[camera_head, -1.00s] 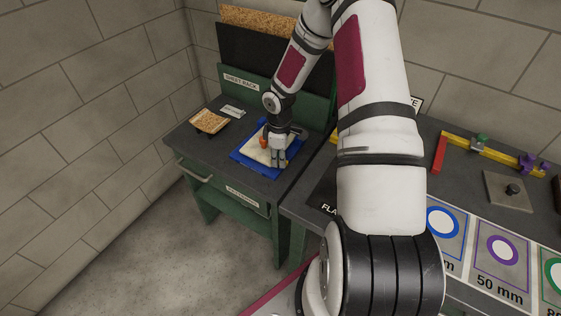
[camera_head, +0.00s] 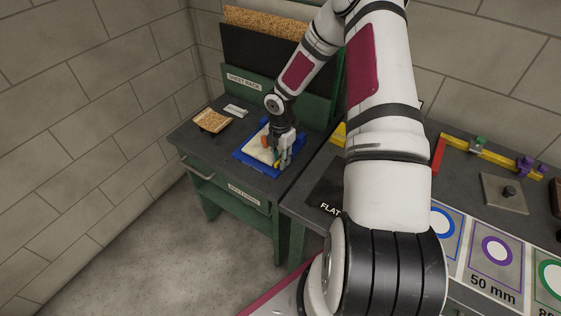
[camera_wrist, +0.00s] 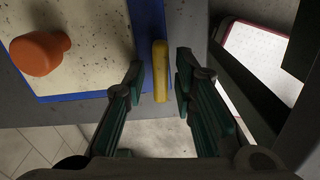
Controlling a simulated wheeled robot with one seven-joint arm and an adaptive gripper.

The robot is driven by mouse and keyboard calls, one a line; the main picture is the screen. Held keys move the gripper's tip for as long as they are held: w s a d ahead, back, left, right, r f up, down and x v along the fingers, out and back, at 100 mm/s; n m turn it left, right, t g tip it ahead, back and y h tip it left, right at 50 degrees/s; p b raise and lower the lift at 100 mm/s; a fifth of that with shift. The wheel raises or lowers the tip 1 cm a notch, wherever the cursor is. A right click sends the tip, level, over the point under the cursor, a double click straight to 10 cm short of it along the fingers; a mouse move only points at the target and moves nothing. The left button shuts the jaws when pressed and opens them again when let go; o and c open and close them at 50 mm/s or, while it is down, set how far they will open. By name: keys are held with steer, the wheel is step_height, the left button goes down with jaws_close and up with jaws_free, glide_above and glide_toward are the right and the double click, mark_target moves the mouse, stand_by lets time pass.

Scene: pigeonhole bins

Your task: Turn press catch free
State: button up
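The press on the green stand has a blue frame (camera_head: 246,158) around a speckled cream plate (camera_wrist: 90,30). An orange knob (camera_wrist: 40,53) stands on the plate, left of my gripper in the wrist view. A narrow yellow bar (camera_wrist: 160,70), seemingly the catch, lies along the right side of the blue frame. My gripper (camera_wrist: 160,73) is open, with one finger on each side of the yellow bar and a visible gap on both sides. In the head view my gripper (camera_head: 284,160) is at the frame's right edge, and it partly hides the plate and bar.
A cork-coloured block (camera_head: 212,121) and a small pale label plate (camera_head: 236,110) lie left of the press. The sheet rack (camera_head: 262,95) rises behind it. A dark workbench with ringed cards (camera_head: 496,252) and a yellow rail (camera_head: 480,150) stands to the right.

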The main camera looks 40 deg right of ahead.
steer(key=shift+r, duration=0.1)
step_height(320, 180, up, 6)
steer(key=shift+f+p, duration=0.15)
steer(key=shift+p, duration=1.1)
step_height(320, 180, up, 12)
